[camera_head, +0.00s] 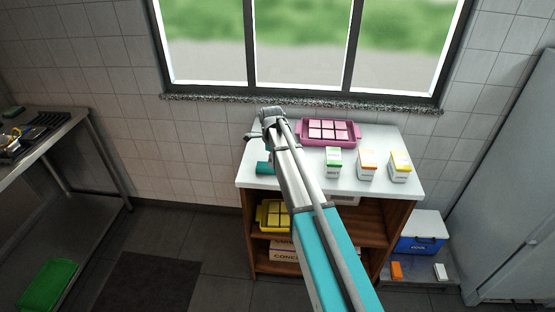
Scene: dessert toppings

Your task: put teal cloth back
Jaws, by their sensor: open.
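A small teal piece (264,168), which looks like the teal cloth, lies on the white top of the wooden shelf unit (300,180), near its left front edge. My arm covers its right side. My gripper (254,136) is at the far end of my arm, over the left part of the top. It is small and partly hidden by my wrist, but it is open, with nothing seen in it. It appears above and behind the teal piece in the picture, apart from it.
A pink tray (352,144) and several small cartons, among them a green-white one (333,162), stand on the top. A yellow tray (263,216) and boxes are below. A blue cooler (420,245) is at right, a metal table (70,125) at left.

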